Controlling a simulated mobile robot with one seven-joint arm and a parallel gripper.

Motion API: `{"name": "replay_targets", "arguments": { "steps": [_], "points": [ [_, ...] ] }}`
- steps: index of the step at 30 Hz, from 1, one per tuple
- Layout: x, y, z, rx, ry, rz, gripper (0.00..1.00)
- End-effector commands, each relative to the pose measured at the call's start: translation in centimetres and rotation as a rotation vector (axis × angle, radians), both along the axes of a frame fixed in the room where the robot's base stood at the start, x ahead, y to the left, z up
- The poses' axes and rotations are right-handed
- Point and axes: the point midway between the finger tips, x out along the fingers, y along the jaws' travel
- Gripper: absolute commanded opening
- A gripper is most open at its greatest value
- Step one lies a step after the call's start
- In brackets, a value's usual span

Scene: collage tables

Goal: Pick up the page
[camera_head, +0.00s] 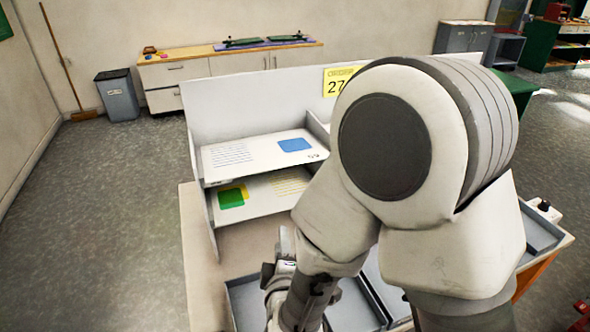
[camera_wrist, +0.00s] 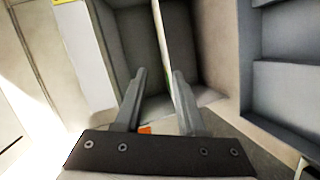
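A white page (camera_head: 264,151) with a blue block and grey text lines lies on the upper shelf of the rack in the head view. Another page (camera_head: 262,196) with a green and yellow block lies on the shelf below. Which one the task means, I cannot tell. My gripper (camera_wrist: 159,74) has its two fingers apart in the wrist view, pointing into a grey compartment. A thin pale upright edge stands beyond and between the fingertips; I cannot tell whether it is a page or a divider. No contact is clear. In the head view my arm hides the fingertips.
The rack's side wall (camera_head: 203,190) and back panel (camera_head: 232,103) bound the shelves. Grey trays (camera_head: 243,302) sit on the table below, partly behind my arm. A small orange thing (camera_wrist: 145,129) shows between the finger bases. A bin (camera_head: 118,96) stands far off.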

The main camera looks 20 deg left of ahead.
Motion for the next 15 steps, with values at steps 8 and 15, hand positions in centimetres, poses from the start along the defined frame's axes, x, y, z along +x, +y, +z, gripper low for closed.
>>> {"name": "replay_targets", "arguments": {
  "steps": [8,15],
  "points": [
    [-3.3,0.9,-2.5,-0.169,-0.187,0.046,0.39],
    [-3.3,1.1,-3.0,-0.193,-0.224,0.044,0.39]
  ]
}}
